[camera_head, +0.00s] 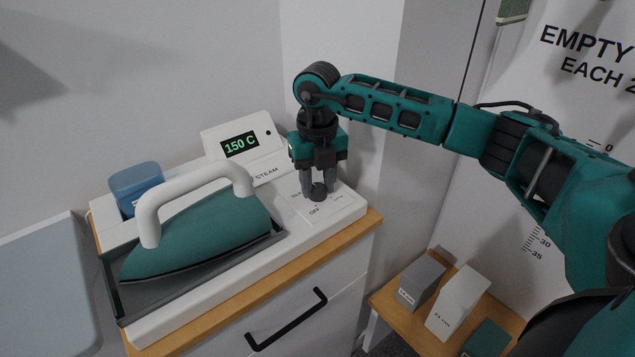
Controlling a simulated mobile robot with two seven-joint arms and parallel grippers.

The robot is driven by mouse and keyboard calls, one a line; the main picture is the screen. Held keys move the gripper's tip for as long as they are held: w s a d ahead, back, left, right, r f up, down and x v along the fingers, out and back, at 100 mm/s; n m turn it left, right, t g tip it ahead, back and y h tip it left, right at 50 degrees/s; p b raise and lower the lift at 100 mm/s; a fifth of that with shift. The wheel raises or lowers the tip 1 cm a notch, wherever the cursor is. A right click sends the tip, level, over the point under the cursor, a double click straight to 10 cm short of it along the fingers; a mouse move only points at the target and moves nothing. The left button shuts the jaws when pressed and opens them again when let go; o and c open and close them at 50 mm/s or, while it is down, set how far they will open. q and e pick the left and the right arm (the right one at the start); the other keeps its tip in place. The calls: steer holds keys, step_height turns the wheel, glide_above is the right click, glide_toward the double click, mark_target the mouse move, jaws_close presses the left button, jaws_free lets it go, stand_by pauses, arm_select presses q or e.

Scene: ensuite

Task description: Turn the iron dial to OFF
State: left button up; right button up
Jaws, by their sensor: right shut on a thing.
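The iron (200,235) has a teal body and a white handle. It rests in a dark tray on the white steam station at the left of the head view. My right gripper (319,188) points straight down and is shut on the dial. The fingers partly cover the dial, so its pointer direction cannot be made out. My left gripper is not in view.
The station stands on a cabinet with a wooden top and a black drawer handle (286,320). A blue container (136,184) sits behind the iron. Small boxes (458,298) stand on a low wooden surface at the lower right. Walls close off the back.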

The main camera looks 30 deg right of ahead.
steer(key=n, duration=0.3)
steer(key=shift+n+b, duration=0.35)
steer(key=shift+n, duration=0.05)
steer(key=n, duration=0.3)
steer(key=shift+n+b, duration=0.3)
steer(key=shift+b, duration=0.05)
steer(key=n+b, duration=0.1)
steer(key=n, duration=0.5)
steer(key=n+b, duration=0.1)
steer(key=n, duration=0.6)
steer(key=shift+n+b, duration=0.3)
steer(key=shift+b, duration=0.05)
steer(key=n, duration=0.5)
steer(key=shift+b, duration=0.4)
steer(key=shift+n, duration=0.3)
steer(key=o, duration=1)
